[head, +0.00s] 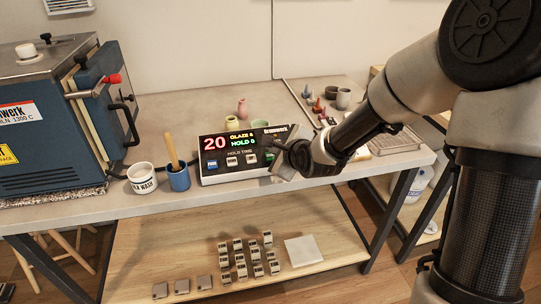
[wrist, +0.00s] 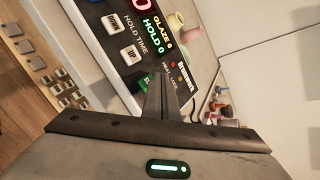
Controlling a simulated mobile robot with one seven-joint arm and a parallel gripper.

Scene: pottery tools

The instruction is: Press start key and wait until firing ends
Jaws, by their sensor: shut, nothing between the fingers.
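The controller box (head: 235,172) stands on the table's front edge. Its display shows 20 in red, with "GLAZE 6" and "HOLD 0" beside it. The box also shows in the wrist view (wrist: 157,68), with white DOWN (wrist: 112,22) and UP (wrist: 129,54) keys. The green start key (wrist: 147,86) lies beyond UP, mostly hidden by my fingers. My gripper (head: 277,147) is at the right end of the box, over the green key's area. Its fingers are shut and empty; I cannot tell whether they touch the key. The blue-and-grey kiln (head: 45,145) stands at the left.
A white glaze-wash cup (head: 143,181) and a blue cup (head: 179,180) with a wooden-handled tool stand left of the box. Small vases (head: 242,108) stand behind it. Several small pots and tools lie farther right. Several small blocks and a white slab (head: 303,250) occupy the lower shelf.

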